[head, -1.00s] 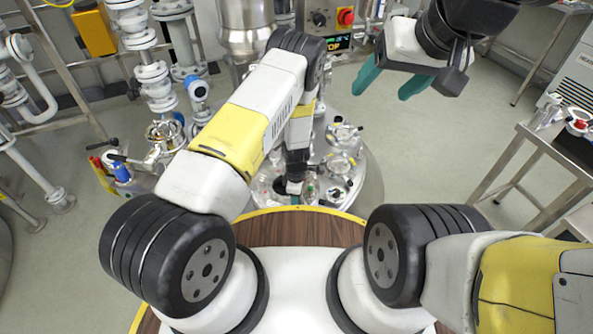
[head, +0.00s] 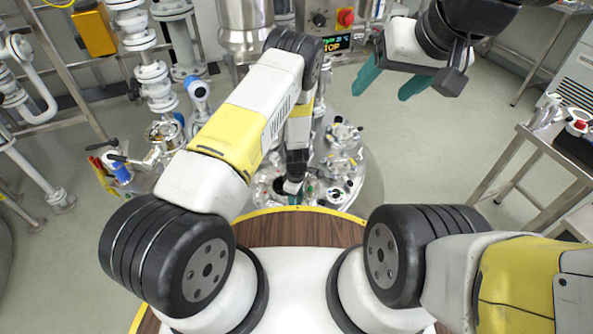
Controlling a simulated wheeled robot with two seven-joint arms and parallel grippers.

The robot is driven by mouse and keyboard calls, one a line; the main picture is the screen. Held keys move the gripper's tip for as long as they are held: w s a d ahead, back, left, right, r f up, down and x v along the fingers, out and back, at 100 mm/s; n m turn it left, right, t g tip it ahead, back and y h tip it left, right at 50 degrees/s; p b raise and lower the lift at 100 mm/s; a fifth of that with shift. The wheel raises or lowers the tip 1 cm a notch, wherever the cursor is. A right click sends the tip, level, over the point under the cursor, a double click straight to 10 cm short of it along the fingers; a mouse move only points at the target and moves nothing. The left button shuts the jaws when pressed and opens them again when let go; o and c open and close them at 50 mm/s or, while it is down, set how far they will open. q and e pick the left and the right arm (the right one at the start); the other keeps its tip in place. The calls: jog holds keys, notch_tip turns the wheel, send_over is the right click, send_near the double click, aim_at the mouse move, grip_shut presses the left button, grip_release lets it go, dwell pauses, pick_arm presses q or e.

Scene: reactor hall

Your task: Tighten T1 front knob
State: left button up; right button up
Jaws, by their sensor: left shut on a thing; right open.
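My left gripper (head: 294,187) points down at the near part of the round steel reactor lid (head: 318,198). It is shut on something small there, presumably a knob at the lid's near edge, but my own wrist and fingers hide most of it. I cannot read any T1 label. My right gripper (head: 392,84) is held high at the upper right, its teal fingers apart and empty, well away from the lid.
Several fittings and clamps stand on the lid around my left gripper. A control box (head: 331,22) with a red knob and a display is behind. Pipes and valves (head: 160,90) crowd the left. A side table (head: 545,135) stands right, with free floor before it.

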pick_arm(q)
jog(key=o, duration=1.4)
jog(key=shift+r, duration=3.95)
